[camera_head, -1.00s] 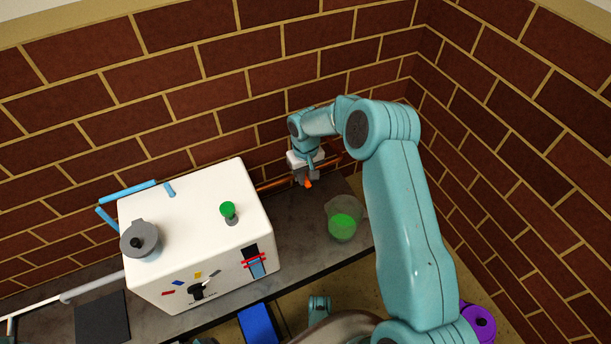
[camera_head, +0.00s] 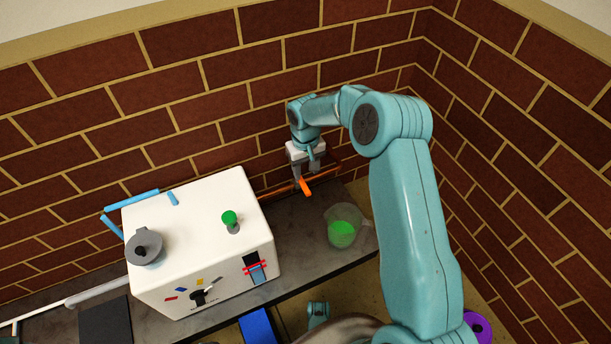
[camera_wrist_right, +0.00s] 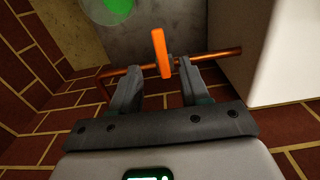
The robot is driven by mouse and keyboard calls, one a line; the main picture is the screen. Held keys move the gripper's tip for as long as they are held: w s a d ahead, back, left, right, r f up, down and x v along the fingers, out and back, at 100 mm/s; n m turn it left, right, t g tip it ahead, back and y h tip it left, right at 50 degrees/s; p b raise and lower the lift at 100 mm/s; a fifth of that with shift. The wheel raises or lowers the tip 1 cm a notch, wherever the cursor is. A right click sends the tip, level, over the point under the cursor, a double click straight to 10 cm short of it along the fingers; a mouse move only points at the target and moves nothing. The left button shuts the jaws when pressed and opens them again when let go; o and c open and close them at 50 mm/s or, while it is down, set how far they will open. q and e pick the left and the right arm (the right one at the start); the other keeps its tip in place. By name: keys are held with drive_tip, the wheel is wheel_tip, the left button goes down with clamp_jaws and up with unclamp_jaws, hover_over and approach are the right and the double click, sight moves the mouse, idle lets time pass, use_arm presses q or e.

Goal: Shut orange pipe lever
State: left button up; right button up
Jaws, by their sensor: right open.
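The orange lever (camera_head: 306,187) sits on the copper pipe (camera_head: 281,191) that runs along the brick wall, right of the white box. In the right wrist view the lever (camera_wrist_right: 160,50) stands crosswise to the pipe (camera_wrist_right: 218,55). My right gripper (camera_head: 303,183) is at the lever, pointing down. In the wrist view its two fingers (camera_wrist_right: 160,75) are apart, one on each side of the lever's near end. They are near the pipe, and I cannot tell whether they touch the lever or pipe. My left gripper is not in view.
The white box (camera_head: 192,215) stands left of the pipe, with a green knob (camera_head: 229,217) and a grey pot-like part (camera_head: 144,247) on top. A clear jug with green contents (camera_head: 342,233) stands on the grey counter (camera_head: 300,240), right of the lever. Brick walls close the corner.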

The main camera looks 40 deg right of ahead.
wheel_tip(320, 180, up, 9)
drive_tip(key=p, duration=0.2)
drive_tip(key=shift+f, duration=0.15)
idle(0.4)
